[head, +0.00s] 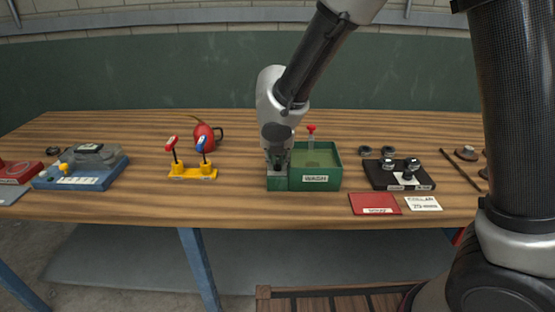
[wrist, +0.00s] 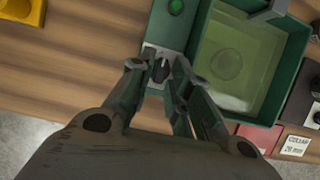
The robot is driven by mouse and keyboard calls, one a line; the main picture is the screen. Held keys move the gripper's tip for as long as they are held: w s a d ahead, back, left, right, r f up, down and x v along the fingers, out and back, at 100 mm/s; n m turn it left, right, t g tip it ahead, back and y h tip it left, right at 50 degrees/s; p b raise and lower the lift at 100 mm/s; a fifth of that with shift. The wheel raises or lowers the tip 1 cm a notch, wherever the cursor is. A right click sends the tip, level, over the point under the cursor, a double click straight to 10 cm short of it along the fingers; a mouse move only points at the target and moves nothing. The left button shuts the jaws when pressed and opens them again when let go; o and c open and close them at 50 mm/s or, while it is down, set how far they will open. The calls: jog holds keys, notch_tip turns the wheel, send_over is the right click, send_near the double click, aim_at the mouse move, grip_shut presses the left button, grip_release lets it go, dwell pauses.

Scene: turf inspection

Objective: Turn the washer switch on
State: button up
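The green washer (head: 330,178) stands on the wooden bench near the middle, with a tank of murky greenish liquid. In the wrist view its tank wall (wrist: 197,45) is to the right. The washer switch (wrist: 161,71) is a small black knob on a light plate at the washer's near left corner. A green lamp (wrist: 176,6) sits beyond it. My gripper (wrist: 159,67) is open, pointing down over the switch, one fingertip on each side of the knob. I cannot tell whether either finger touches it. In the head view my gripper (head: 278,165) hides the switch.
Left of the washer are a yellow base with red and blue levers (head: 192,174), a red oil can (head: 206,135) and a blue fixture (head: 85,170). Right of it are a black block with knobs (head: 400,175), a red plate (head: 374,204) and a white card (head: 423,203).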

jog(key=shift+w+f, duration=0.1)
jog(key=shift+f, duration=0.1)
grip_shut()
